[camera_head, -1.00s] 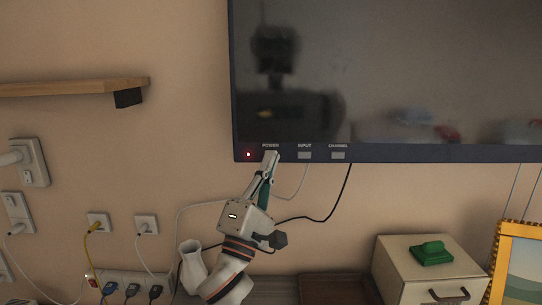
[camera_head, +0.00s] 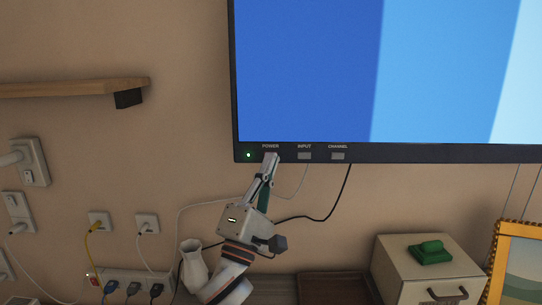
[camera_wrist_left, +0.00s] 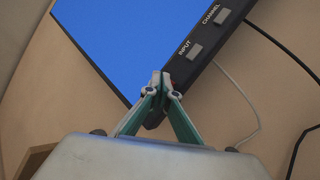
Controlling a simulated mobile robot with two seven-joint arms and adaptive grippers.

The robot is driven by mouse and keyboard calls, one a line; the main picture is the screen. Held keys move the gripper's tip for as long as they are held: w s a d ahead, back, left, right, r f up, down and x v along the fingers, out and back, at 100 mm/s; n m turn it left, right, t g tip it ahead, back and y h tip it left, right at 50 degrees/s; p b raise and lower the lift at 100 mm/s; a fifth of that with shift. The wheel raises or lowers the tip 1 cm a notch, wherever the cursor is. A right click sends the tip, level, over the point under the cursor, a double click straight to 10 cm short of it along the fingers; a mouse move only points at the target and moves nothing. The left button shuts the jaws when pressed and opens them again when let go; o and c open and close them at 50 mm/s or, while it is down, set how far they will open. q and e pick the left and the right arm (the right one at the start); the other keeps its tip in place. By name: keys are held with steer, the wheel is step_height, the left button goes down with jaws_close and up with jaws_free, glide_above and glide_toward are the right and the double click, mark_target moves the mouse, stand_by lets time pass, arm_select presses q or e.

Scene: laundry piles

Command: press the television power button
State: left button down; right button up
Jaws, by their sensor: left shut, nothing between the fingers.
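The television (camera_head: 400,70) hangs on the wall and its screen is lit in blue bands. A green light (camera_head: 248,155) glows on its lower left bezel. The power button lies under the POWER label (camera_head: 270,146) and is mostly hidden by my left gripper (camera_head: 270,157). The left gripper is shut and empty, with its fingertips at the power button; I cannot tell if they touch it. In the left wrist view the shut fingertips (camera_wrist_left: 161,77) are at the bezel's edge, and the power button is hidden behind them. My right gripper is not in view.
The input button (camera_head: 304,156) and channel button (camera_head: 338,156) are to the right on the bezel. Cables hang below the television. A white vase (camera_head: 193,262) stands near my left arm. A drawer box (camera_head: 400,270) with a green object (camera_head: 430,253) is at lower right.

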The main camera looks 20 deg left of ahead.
arm_select(q)
steer(key=shift+s, duration=0.1)
steer(key=s, duration=0.2)
steer(key=s+d+p, duration=0.1)
steer(key=s+p, duration=0.1)
steer(key=s, duration=0.1)
steer(key=shift+s+d, duration=0.3)
steer(key=shift+d, duration=0.05)
stand_by(1.0)
